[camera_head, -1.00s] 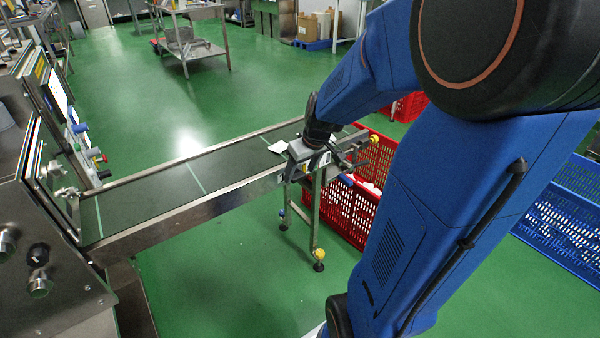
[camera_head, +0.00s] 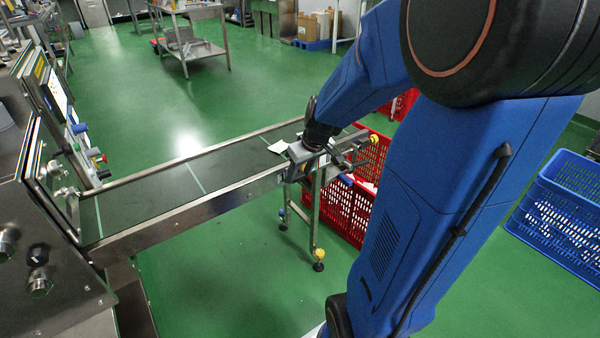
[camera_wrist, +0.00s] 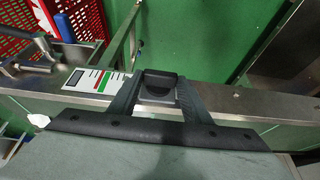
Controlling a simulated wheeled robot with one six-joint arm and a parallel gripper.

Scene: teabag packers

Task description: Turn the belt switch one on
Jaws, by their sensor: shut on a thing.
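The belt switch (camera_wrist: 158,86), a small dark block with a grey frame, sits on the side rail of the conveyor in the wrist view. My gripper (camera_wrist: 160,80) has one finger on each side of it and is shut on it. A label with red and green stripes (camera_wrist: 96,80) is beside it on the rail. In the head view my gripper (camera_head: 312,148) is at the far end of the conveyor belt (camera_head: 165,190), at its near-side rail. There the wrist hides most of the switch, and its on or off position cannot be told.
Red crates (camera_head: 340,208) stand on the floor by the belt's end, and a blue crate (camera_head: 565,205) stands at the right. A steel machine with knobs (camera_head: 45,255) is at the left. A white packet (camera_head: 278,146) lies on the belt. Green floor is open in front.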

